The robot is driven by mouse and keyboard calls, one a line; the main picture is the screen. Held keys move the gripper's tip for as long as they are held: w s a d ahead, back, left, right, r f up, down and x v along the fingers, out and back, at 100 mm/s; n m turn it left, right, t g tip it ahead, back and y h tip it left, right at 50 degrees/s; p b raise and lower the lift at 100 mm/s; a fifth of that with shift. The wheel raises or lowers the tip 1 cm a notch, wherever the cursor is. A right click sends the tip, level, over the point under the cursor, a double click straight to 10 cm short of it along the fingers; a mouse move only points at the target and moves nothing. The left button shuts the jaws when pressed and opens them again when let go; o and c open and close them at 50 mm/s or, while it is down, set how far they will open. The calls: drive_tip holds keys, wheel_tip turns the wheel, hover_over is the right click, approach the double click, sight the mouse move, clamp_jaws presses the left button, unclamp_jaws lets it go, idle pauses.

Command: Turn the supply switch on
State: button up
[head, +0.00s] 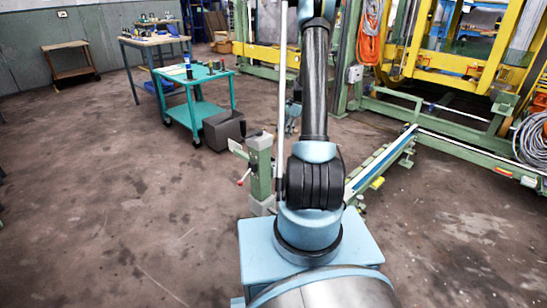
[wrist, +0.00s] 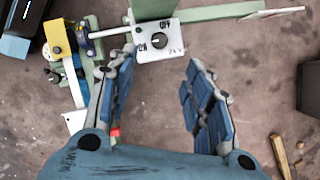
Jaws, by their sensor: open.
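In the wrist view a white switch plate (wrist: 174,46) marked ON and OFF lies ahead of my gripper (wrist: 161,62). ON is at its lower left, OFF at its upper right, with a round dark-centred part between. In the head view my arm hides most of the gripper; a green post (head: 261,165) stands left of the arm.
In the head view a teal cart (head: 195,88), a dark box (head: 224,130) and a green rail (head: 385,162) stand around; left floor is clear.

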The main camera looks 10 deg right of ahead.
sight(273, 156)
drive_tip(key=x, duration=1.4)
drive_tip(key=shift+f, duration=0.1)
drive_tip(key=c, duration=1.1)
